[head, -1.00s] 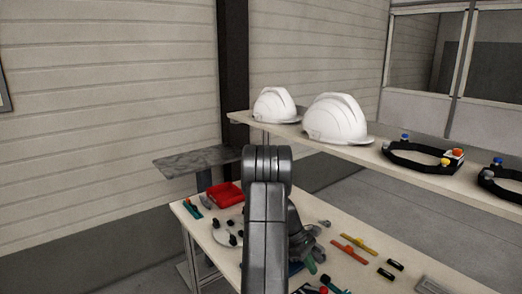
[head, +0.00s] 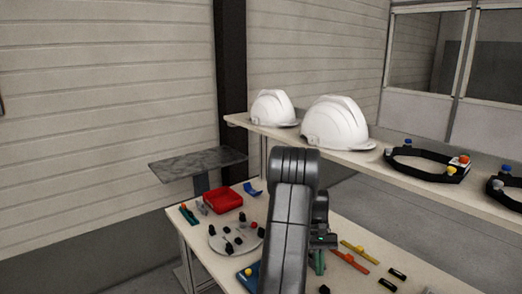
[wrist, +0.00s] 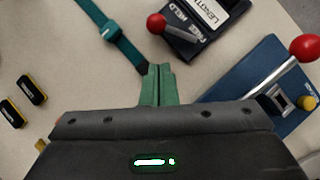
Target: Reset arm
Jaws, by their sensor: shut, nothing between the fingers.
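My gripper (wrist: 158,85) shows in the wrist view as two green fingers pressed together with nothing between them. It is above the workbench (wrist: 85,75), near a teal strap (wrist: 110,35) and two lever devices. In the head view my arm rises in front of the workbench (head: 205,262) and hides part of it. The gripper's green fingers (head: 318,262) show only in part, just right of my arm.
A shelf (head: 395,165) behind holds two white helmets (head: 335,125) (head: 272,108) and black rings (head: 425,165). The bench carries a red bin (head: 223,200), a round plate with black knobs (head: 218,243), a blue lever device (wrist: 262,85), a dark lever device (wrist: 205,25) and yellow-black pieces (wrist: 30,90).

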